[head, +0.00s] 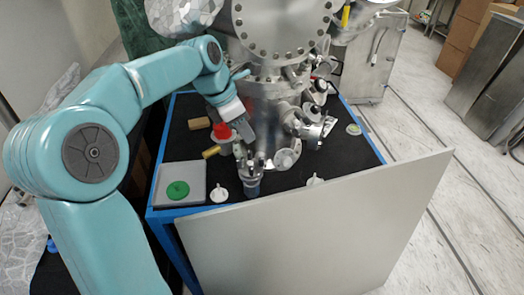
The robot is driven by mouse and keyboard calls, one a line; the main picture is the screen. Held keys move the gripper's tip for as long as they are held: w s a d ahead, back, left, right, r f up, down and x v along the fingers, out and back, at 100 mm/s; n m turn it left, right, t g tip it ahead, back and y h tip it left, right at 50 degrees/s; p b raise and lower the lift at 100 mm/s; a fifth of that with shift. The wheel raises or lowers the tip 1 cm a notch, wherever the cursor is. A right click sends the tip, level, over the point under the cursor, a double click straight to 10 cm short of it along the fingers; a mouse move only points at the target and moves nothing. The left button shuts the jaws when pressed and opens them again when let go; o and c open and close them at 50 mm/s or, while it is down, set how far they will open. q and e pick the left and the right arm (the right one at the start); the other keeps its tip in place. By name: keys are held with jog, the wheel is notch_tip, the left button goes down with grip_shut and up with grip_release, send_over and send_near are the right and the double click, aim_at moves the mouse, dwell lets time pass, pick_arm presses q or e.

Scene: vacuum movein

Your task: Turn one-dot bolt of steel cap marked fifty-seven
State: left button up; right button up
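The steel vacuum chamber (280,75) stands on the black-topped table, with bolted flanges and several small ports on its lower part. A capped steel port (309,132) points to the right and front. No number or dot marks can be read, so I cannot tell which cap is fifty-seven or which bolt has one dot. My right gripper is not in view.
A grey tray (196,172) with a green round piece (178,190) lies at the table's left. White pieces (219,195) lie near the front edge. A red piece (222,130) and a wooden block (199,123) lie behind. A large pale panel (320,235) stands in front.

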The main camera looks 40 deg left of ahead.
aim_at(261, 158)
pick_arm(q)
jog(key=b+x, duration=0.1)
jog(key=x, duration=1)
jog(key=shift+d+f, duration=0.15)
jog(key=shift+f, duration=0.2)
jog(key=shift+s, duration=0.1)
grip_shut()
